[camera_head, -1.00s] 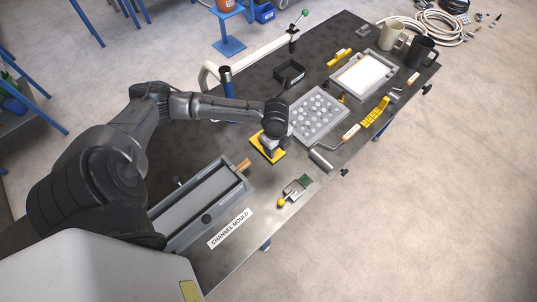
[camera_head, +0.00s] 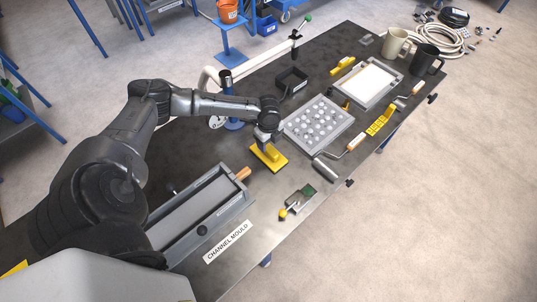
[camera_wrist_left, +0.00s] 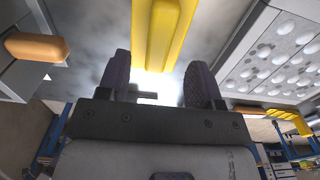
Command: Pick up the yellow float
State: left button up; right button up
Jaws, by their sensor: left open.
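The yellow float (camera_head: 269,158) lies on the dark bench between the channel mould and the grey studded tray. Its flat yellow plate shows, with an upright handle part above it. My left gripper (camera_head: 263,138) is just over it, pointing down. In the left wrist view, the float (camera_wrist_left: 165,35) is ahead of the open fingers (camera_wrist_left: 158,85), and its yellow ridge runs toward the gap between them. The fingers look apart from it, though exact clearance is hard to tell. My right gripper is not in view.
The channel mould (camera_head: 206,212) with an orange-brown grip is at the lower left. The studded tray (camera_head: 318,122), a roller (camera_head: 328,168) and a small tool with a yellow knob (camera_head: 283,214) lie nearby. A black open box (camera_head: 291,79) and white-filled tray (camera_head: 368,82) are further back.

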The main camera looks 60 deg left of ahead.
aim_at(268, 149)
pick_arm(q)
notch_tip(268, 149, down, 4)
jog(key=shift+f, duration=0.2)
jog(key=shift+f+b, duration=0.3)
jog(key=shift+f, duration=0.2)
jog(key=c, duration=1)
jog(key=shift+r, duration=0.1)
